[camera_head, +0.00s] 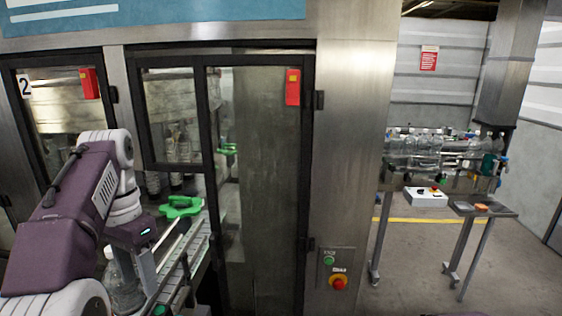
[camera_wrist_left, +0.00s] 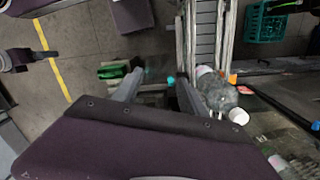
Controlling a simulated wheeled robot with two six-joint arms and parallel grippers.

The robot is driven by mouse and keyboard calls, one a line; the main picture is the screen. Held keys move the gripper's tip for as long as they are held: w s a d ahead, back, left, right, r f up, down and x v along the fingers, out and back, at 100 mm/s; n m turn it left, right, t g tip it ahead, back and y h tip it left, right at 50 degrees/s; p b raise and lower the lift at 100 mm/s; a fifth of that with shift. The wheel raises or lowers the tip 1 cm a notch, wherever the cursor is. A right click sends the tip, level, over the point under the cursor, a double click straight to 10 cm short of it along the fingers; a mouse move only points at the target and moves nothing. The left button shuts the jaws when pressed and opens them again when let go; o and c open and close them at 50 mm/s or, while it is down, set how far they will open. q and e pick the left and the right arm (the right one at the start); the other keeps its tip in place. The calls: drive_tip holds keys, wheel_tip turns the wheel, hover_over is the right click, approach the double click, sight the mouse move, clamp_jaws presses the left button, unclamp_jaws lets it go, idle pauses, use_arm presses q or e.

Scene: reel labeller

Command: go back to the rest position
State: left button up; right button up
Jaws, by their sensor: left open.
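My left arm comes in from the left in the head view, with its purple and white links bent down beside the machine. My left gripper (camera_head: 150,268) points down near the conveyor (camera_head: 194,255). In the left wrist view its two fingers (camera_wrist_left: 158,85) are spread apart with nothing between them. A clear bottle (camera_wrist_left: 216,92) lies or stands just right of the right finger, apart from it as far as I can tell. In the head view a clear bottle (camera_head: 122,282) is partly hidden behind my gripper. My right gripper is in neither view.
The machine has dark-framed glass doors (camera_head: 255,180) and a red emergency button (camera_head: 338,283). A green star-shaped part (camera_head: 182,207) sits inside. Several bottles stand on a far conveyor at right (camera_head: 425,150). A green crate (camera_wrist_left: 266,22) is on the floor.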

use_arm(q)
drive_tip(key=s+d+f+n+b, duration=0.1)
drive_tip(key=s+d+f+b, duration=0.2)
drive_tip(key=f, duration=1)
drive_tip(key=s+d+f+n+t+b, duration=0.1)
drive_tip(key=s+d+f+n+b, duration=0.1)
drive_tip(key=f, duration=1.1)
drive_tip(key=s+d+f+n+t+b, duration=0.1)
drive_tip(key=s+d+f+b, duration=0.3)
drive_tip(key=f, duration=1)
drive_tip(key=shift+s+d+n+b, duration=0.3)
drive_tip(key=shift+n+b, duration=0.2)
drive_tip(key=shift+b, duration=0.6)
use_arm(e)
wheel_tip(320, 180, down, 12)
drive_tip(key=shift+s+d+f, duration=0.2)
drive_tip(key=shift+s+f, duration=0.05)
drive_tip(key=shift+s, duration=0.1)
use_arm(q)
drive_tip(key=shift+f, duration=0.1)
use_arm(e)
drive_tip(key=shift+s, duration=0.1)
